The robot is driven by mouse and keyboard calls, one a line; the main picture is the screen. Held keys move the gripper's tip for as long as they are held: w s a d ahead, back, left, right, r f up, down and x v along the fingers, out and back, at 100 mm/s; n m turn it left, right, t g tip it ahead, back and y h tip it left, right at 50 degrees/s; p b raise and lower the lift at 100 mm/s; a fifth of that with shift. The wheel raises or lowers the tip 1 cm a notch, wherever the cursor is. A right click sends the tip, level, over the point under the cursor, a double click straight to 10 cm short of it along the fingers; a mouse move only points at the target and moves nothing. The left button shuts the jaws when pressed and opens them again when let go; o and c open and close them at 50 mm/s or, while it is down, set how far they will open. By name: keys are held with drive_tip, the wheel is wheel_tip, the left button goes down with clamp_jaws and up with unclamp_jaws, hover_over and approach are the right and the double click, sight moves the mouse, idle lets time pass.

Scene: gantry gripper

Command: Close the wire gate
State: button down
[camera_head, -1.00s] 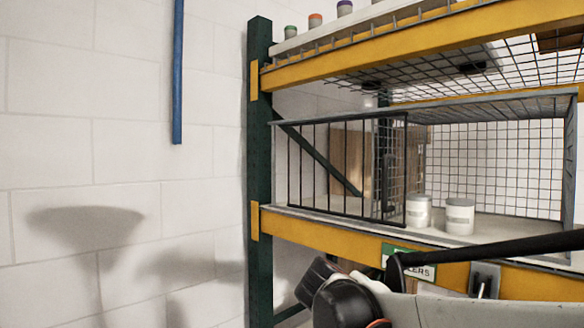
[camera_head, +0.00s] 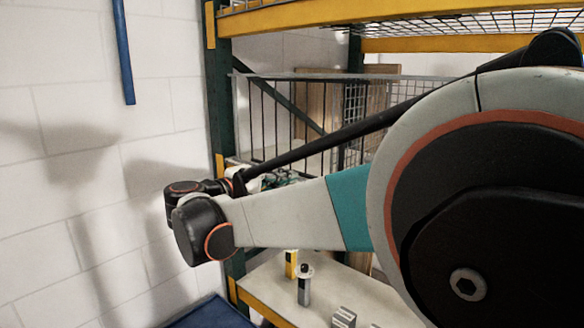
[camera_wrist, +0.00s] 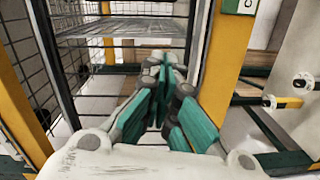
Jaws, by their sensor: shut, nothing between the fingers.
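The wire gate (camera_head: 290,115), a dark frame with upright bars, shows behind my arm in the head view, on the middle level of the rack. Its lower and right parts are largely hidden by my arm, so I cannot tell how far it stands open. My gripper (camera_wrist: 166,65), with teal finger pads, is shut and empty in the wrist view. It points towards the cage opening, between a dark upright frame bar on the left and the yellow beam on the right. I cannot tell whether it touches the gate. In the head view my gripper is mostly hidden behind my arm.
Wire mesh (camera_wrist: 25,60) runs along the left of the wrist view. A yellow beam (camera_wrist: 228,60) with a green label stands close on the right. Below my arm, a lower shelf (camera_head: 265,290) holds small items, including a yellow one (camera_head: 291,263). A green rack post (camera_head: 220,100) stands left.

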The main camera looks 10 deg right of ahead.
drive_tip(key=w+d+f+p, duration=0.1)
drive_tip(key=w+d+p, duration=0.1)
drive_tip(key=d, duration=0.8)
drive_tip(key=shift+w+d+f, duration=0.2)
drive_tip(key=shift+w+d, duration=0.05)
drive_tip(key=shift+d, duration=0.15)
drive_tip(key=shift+s, duration=0.1)
drive_tip(key=s+d+p, duration=0.1)
drive_tip(key=s+d, duration=0.8)
drive_tip(key=s, duration=0.4)
drive_tip(key=s+d+p, duration=0.2)
drive_tip(key=s+d, duration=0.8)
drive_tip(key=s, duration=0.3)
drive_tip(key=shift+s, duration=0.3)
